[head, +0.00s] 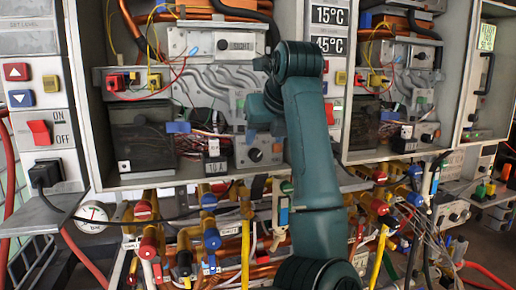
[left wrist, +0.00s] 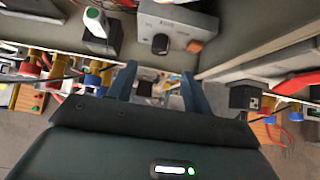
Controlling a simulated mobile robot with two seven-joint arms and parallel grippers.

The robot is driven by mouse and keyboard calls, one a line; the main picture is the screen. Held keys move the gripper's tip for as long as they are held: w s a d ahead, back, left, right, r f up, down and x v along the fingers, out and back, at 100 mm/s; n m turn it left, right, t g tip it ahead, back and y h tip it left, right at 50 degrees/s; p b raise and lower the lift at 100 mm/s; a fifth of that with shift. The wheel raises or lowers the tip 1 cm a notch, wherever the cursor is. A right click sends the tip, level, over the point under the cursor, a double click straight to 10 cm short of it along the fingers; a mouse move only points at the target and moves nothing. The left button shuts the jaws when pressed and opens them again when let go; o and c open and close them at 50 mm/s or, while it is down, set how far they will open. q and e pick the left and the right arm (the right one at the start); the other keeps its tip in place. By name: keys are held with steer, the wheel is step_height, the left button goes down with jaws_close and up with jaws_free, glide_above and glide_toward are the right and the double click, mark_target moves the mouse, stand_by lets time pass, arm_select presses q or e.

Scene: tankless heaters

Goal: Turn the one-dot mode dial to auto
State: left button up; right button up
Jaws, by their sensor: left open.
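In the head view a grey control box with a black round dial (head: 255,154) sits at the lower right inside the left open heater cabinet. A similar black dial (left wrist: 160,44) on a grey box shows in the left wrist view, beside an orange button. I cannot make out dots or mode marks on it. Another dark knob (head: 222,44) is on the upper panel of that cabinet. My left gripper (left wrist: 158,70) is open and empty, with the dial beyond its fingertips in the picture and apart from them. In the head view my arm hides part of the cabinet's right side.
A second open heater cabinet (head: 400,90) stands to the right. Pipes with red, blue and yellow valves (head: 209,220) crowd the space below. A pressure gauge (head: 91,216) is at lower left. The cabinet's lower edge (head: 165,180) borders the space near the dial.

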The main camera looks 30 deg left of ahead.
mark_target(257, 155)
arm_select(q)
steer(key=p+x, duration=0.1)
steer(key=x, duration=0.7)
steer(key=shift+s, duration=0.1)
steer(key=shift+r, duration=0.1)
steer(key=shift+c, duration=0.3)
steer(key=c, duration=0.9)
